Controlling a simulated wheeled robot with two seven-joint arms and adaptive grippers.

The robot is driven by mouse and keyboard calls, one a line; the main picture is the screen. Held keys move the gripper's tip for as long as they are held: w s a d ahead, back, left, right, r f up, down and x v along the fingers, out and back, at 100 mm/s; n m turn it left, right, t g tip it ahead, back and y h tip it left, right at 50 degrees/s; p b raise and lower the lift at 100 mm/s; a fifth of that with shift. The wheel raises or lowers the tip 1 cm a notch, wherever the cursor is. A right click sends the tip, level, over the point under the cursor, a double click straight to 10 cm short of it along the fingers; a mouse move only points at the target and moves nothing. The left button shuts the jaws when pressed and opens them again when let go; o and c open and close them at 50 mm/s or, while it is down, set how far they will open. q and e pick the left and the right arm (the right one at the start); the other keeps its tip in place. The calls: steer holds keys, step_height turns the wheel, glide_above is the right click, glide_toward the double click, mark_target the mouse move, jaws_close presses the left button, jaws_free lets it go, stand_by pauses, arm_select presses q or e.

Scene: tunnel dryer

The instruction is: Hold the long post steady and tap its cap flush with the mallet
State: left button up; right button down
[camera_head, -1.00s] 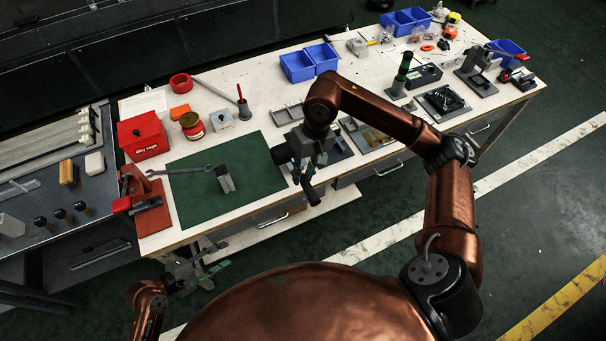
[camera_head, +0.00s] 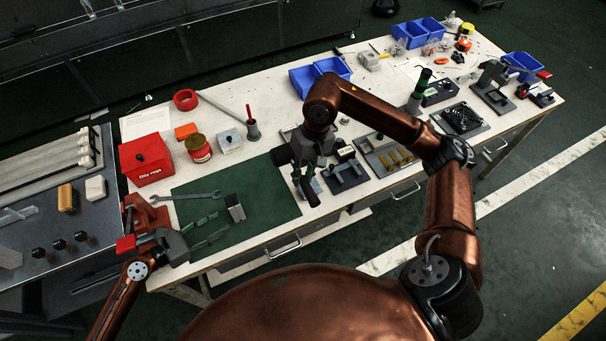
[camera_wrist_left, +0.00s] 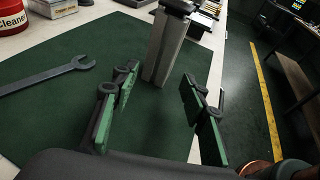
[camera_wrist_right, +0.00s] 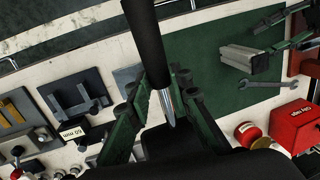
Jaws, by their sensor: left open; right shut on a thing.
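The long post (camera_head: 236,211) is a grey block-like bar standing upright on the green mat (camera_head: 270,200). Its dark cap (camera_wrist_left: 178,6) shows at the top edge of the left wrist view. My left gripper (camera_head: 212,229) is open over the mat, left of the post, with its fingers pointing at it. In the left wrist view the post (camera_wrist_left: 165,48) stands just beyond and between the fingertips, apart from them. My right gripper (camera_wrist_right: 158,95) is shut on the mallet (camera_wrist_right: 145,25), a dark bar with a metal shaft, held right of the post. Its grip is partly hidden.
A wrench (camera_head: 186,196) lies behind the post on the mat. A red vise (camera_head: 140,220) stands at the left near my left arm. A red box (camera_head: 146,160), a red can (camera_head: 198,148) and a pot with a red handle (camera_head: 252,130) line the back. Fixtures (camera_head: 385,158) fill the right.

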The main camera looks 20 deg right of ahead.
mark_target(234, 214)
arm_select(q)
steer(key=x, duration=0.2)
steer(key=shift+w+d+f, duration=0.15)
steer(key=shift+w+d, duration=0.1)
steer(key=shift+d, duration=0.05)
arm_select(e)
steer(key=shift+w+f, duration=0.2)
steer(key=shift+f, duration=0.05)
arm_select(q)
steer(key=p+x, duration=0.1)
steer(key=x, duration=0.1)
steer(key=shift+d, duration=0.4)
arm_select(e)
steer(key=shift+s+r, duration=0.15)
steer(key=shift+r, duration=0.7)
arm_select(q)
steer(key=shift+x, duration=0.9)
arm_select(e)
steer(key=shift+r, duration=0.2)
arm_select(q)
steer(key=shift+f, duration=0.1)
steer(key=shift+c, duration=0.2)
steer(key=c, duration=0.6)
steer(key=o, duration=0.8)
steer(key=shift+a, duration=0.1)
steer(key=shift+c, duration=0.2)
steer(key=shift+c, duration=0.5)
steer(key=c, duration=1)
steer(key=shift+o, duration=0.2)
